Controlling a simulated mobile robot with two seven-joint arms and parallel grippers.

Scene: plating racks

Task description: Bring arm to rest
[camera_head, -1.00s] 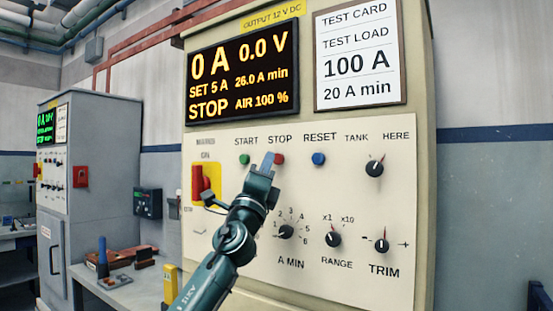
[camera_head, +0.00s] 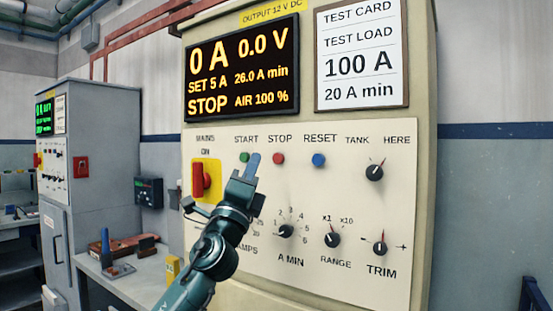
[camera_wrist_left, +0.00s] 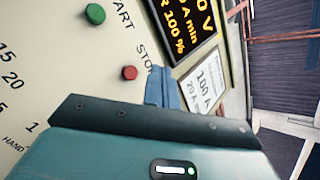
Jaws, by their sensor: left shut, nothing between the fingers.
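My left gripper (camera_head: 251,166) is shut and empty in front of the control panel, its blue fingertips pointing up between the green START button (camera_head: 244,157) and the red STOP button (camera_head: 278,158). Both buttons are uncovered in the head view. In the left wrist view the shut fingers (camera_wrist_left: 161,88) show right of the red STOP button (camera_wrist_left: 129,73), with the green START button (camera_wrist_left: 95,14) farther up. Whether the fingers touch the panel is hard to tell; they appear apart from it. My right gripper is not in view.
The panel (camera_head: 330,220) carries a red mains switch (camera_head: 201,180), a blue RESET button (camera_head: 318,160) and several black knobs. The display (camera_head: 242,70) reads STOP, 0 A, 0.0 V. A bench (camera_head: 140,285) with small items and a grey cabinet (camera_head: 103,170) stand at left.

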